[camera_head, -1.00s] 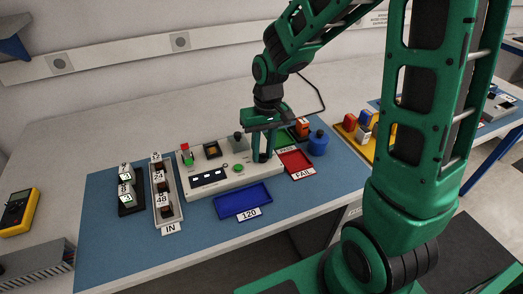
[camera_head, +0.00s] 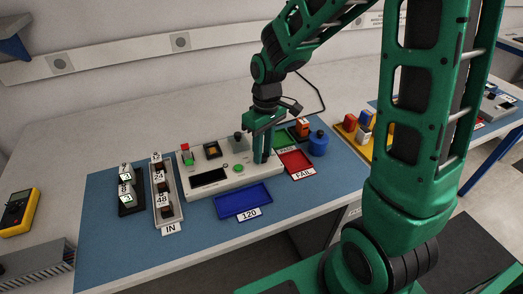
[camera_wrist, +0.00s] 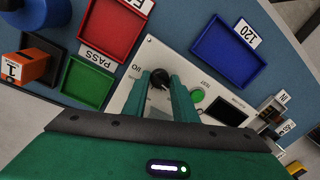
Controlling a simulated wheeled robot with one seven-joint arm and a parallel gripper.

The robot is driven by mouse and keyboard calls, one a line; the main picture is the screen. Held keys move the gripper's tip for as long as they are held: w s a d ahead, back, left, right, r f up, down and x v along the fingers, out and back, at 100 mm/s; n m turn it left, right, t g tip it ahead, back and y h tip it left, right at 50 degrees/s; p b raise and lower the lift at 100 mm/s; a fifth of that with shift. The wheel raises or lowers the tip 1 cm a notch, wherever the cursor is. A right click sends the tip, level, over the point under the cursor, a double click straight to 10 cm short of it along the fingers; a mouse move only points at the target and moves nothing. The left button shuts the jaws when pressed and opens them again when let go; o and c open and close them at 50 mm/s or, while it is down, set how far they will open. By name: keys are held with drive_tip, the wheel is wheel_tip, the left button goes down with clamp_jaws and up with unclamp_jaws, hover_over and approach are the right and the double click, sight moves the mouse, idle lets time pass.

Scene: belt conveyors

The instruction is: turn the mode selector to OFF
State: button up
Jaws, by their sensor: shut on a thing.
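The mode selector is a black round knob (camera_wrist: 159,77) on the right end of the light grey control panel (camera_head: 238,180). My gripper (camera_head: 262,157) points down over that end of the panel. In the wrist view its two green fingers (camera_wrist: 160,88) stand on either side of the knob, shut on it. A small "I/O" label shows beside the knob; its pointer and position marks are too small or hidden to read. The panel's display (camera_head: 209,177) is dark. A green button (camera_wrist: 198,96) sits beside the knob.
A blue tray (camera_head: 244,202) marked 120 lies in front of the panel. A red FAIL tray (camera_head: 296,162), a green PASS tray (camera_wrist: 84,82) and a blue round object (camera_head: 318,143) are close right of my gripper. An IN tray (camera_head: 176,210) stands left.

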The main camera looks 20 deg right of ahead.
sight(265, 154)
drive_tip(key=shift+d, duration=0.15)
drive_tip(key=o, duration=1)
drive_tip(key=r, duration=1)
drive_tip(key=shift+w+d+r, duration=0.2)
drive_tip(key=shift+d+r, duration=0.1)
drive_tip(key=shift+r, duration=0.1)
drive_tip(key=s+d+m, duration=0.3)
drive_tip(key=s+d, duration=0.2)
drive_tip(key=s, duration=0.3)
drive_tip(key=s+d+m, duration=0.4)
drive_tip(key=s+d, duration=0.2)
drive_tip(key=s, duration=0.2)
drive_tip(key=s+d+m, duration=0.4)
drive_tip(key=s+d, duration=0.1)
drive_tip(key=s, duration=0.3)
drive_tip(key=shift+d+f+h, duration=0.1)
drive_tip(key=shift+d+h, duration=0.15)
drive_tip(key=shift+h, duration=0.05)
